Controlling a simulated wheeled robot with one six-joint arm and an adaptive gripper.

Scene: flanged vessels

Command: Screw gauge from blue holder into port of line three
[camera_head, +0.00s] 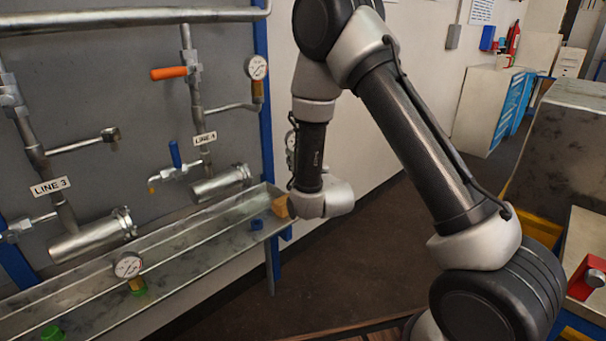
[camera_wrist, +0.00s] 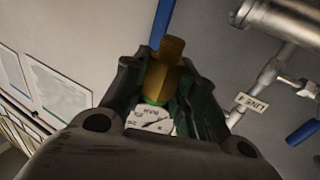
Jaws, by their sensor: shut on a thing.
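In the wrist view my gripper (camera_wrist: 165,85) is shut on a gauge (camera_wrist: 152,121), with its white dial between the fingers and its brass threaded end (camera_wrist: 166,65) pointing away from the palm. In the head view my gripper is mostly hidden behind my arm. The blue holder (camera_head: 257,224) sits empty at the tray's right end. Line three (camera_head: 50,187) is at the left, and its side pipe ends in an open port (camera_head: 110,134), apart from my gripper.
A gauge (camera_head: 128,266) stands in a green holder (camera_head: 138,290) on the metal tray (camera_head: 190,242); another green holder (camera_head: 52,333) is at front left. Line four has a mounted gauge (camera_head: 256,69) and orange handle (camera_head: 169,73).

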